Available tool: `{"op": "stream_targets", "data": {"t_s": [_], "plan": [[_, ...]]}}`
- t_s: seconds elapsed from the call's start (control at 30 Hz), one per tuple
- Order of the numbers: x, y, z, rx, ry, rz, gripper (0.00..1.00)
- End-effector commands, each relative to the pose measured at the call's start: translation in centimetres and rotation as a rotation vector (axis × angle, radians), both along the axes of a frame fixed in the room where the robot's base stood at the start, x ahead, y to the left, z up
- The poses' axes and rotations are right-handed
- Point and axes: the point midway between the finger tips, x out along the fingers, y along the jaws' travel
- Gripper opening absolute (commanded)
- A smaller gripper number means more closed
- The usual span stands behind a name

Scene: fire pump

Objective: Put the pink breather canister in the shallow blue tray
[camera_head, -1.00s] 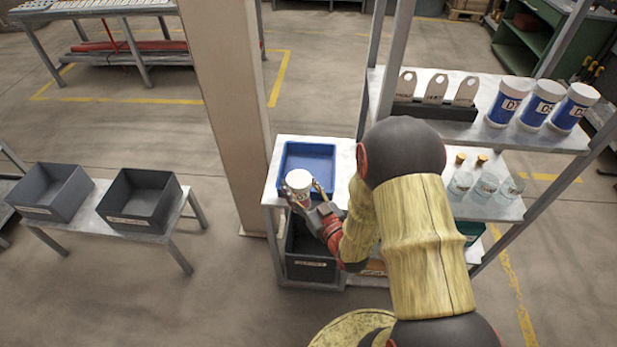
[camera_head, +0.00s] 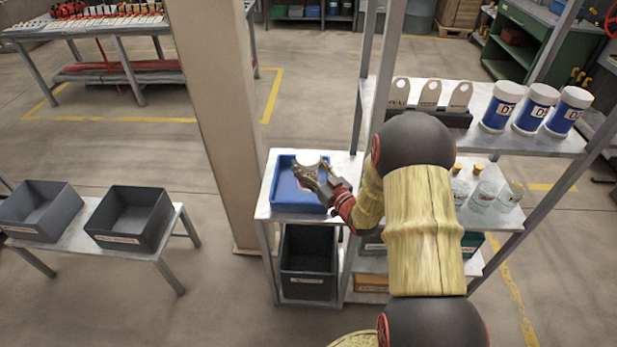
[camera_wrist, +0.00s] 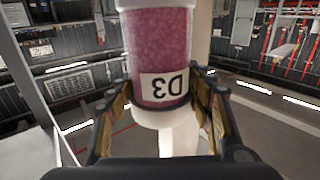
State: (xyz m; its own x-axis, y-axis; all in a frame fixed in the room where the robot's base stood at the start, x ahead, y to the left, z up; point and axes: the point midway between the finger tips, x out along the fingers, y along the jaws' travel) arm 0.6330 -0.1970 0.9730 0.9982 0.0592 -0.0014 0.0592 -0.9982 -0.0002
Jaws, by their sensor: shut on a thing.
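The pink breather canister, with white ends and a label reading D3, fills the middle of the wrist view (camera_wrist: 160,45), where it appears upside down. In the head view its white cap (camera_head: 308,158) shows over the tray, and the rest is mostly hidden by my gripper. My gripper (camera_head: 308,174) is shut on the canister, with a finger on each side of it. The shallow blue tray (camera_head: 284,200) sits on the small shelf top left of the upright. The canister is over the tray's right half; I cannot tell whether its base touches the tray floor.
A beige column (camera_head: 212,120) rises left of the tray. Dark bins (camera_head: 132,218) sit on a low bench at left.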

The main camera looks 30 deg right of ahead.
Motion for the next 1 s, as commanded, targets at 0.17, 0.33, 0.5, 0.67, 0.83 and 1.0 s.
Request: {"op": "stream_targets", "data": {"t_s": [0.17, 0.33, 0.5, 0.67, 0.83, 1.0], "plan": [[2.6, -1.7, -0.8, 0.001, 0.001, 0.001, 0.16], [2.4, -1.6, -3.1, 0.001, 0.000, 0.000, 0.16], [2.4, -1.6, -3.8, -0.001, -0.002, 0.000, 0.16], [2.4, -1.6, -5.9, 0.001, 0.000, 0.000, 0.16], [2.4, -1.6, -7.0, -0.001, -0.002, 0.000, 0.16], [2.4, -1.6, -6.9, -0.001, -0.002, 0.000, 0.16]]}}
